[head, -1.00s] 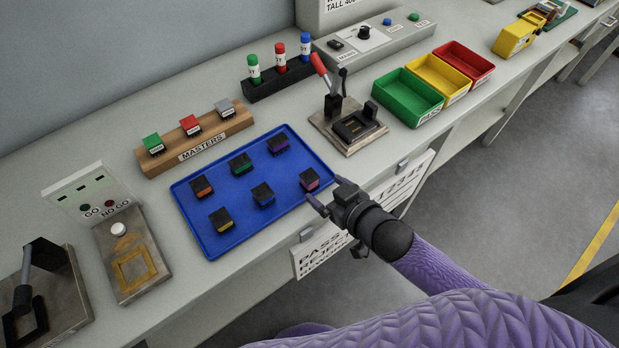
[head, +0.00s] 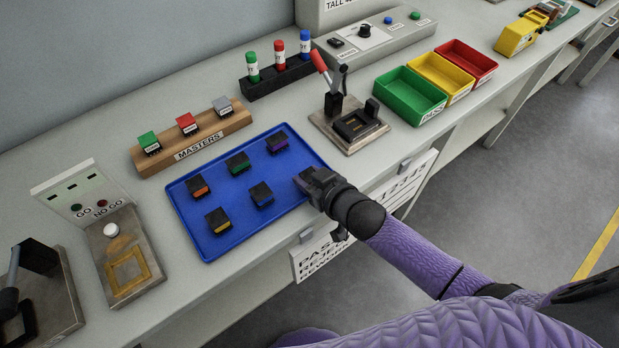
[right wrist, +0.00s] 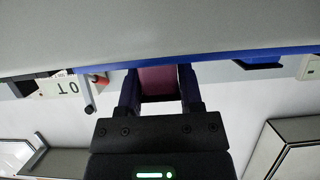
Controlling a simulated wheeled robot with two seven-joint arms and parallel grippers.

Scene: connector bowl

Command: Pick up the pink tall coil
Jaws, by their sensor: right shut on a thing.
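My right gripper (head: 304,182) is over the right edge of the blue tray (head: 215,250). In the right wrist view its two fingers are shut on the pink tall coil (right wrist: 158,84), which shows as a dark pink face between them. In the head view the gripper hides this coil. Whether the coil is clear of the tray I cannot tell. My left gripper is not in view.
On the tray stand other black-topped coils: orange (head: 198,187), yellow (head: 218,222), green (head: 238,163), blue (head: 261,195) and purple (head: 277,143). A lever fixture (head: 347,130) stands behind the gripper. Green (head: 408,98), yellow (head: 440,78) and red (head: 467,62) bins are further right.

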